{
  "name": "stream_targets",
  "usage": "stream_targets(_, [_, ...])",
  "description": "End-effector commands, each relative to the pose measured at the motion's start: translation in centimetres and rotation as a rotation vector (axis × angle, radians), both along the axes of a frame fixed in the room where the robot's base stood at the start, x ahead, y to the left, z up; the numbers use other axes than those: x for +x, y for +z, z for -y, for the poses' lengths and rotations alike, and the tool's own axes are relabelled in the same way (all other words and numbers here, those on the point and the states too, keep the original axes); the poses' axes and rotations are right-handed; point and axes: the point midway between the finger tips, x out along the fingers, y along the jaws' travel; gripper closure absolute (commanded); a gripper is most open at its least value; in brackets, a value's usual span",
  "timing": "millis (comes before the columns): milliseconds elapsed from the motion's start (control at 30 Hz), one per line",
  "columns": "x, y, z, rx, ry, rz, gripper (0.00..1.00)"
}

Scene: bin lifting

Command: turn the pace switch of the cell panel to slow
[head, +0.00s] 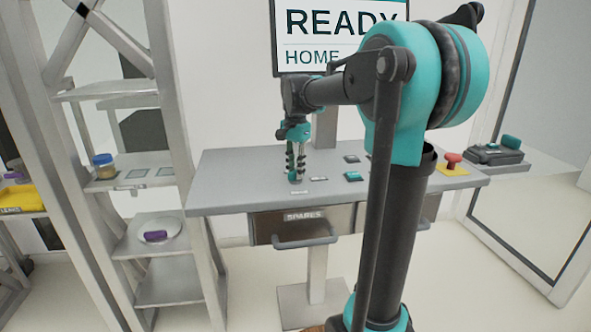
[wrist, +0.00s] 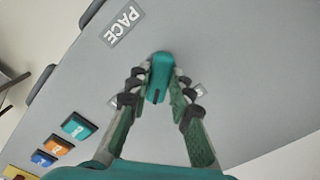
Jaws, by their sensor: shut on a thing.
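My gripper (head: 296,165) reaches straight down onto the grey top of the cell panel (head: 235,178) in the head view. In the wrist view, my gripper (wrist: 160,88) has a finger on each side of a teal switch knob (wrist: 160,70) and is shut on it. The knob has a dark mark at its near end and points nearly up and down in the picture. A PACE label (wrist: 122,24) lies on the panel beyond it to the upper left. Small pale labels beside the knob are partly hidden by the fingers, and I cannot read them.
Teal (wrist: 73,127), orange (wrist: 58,146) and blue (wrist: 43,158) buttons sit on the panel. A red stop button (head: 453,159) stands at its right end. A SPARES drawer (head: 290,222) is below. A screen (head: 330,35) behind reads READY, HOME. A shelf rack (head: 165,110) stands left.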

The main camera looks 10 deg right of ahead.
Motion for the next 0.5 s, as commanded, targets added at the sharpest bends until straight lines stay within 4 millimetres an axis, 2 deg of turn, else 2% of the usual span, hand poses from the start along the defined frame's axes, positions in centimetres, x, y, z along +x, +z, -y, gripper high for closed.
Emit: stream_targets(500, [0.04,0.04,0.00,-0.001,0.488,0.001,1.00])
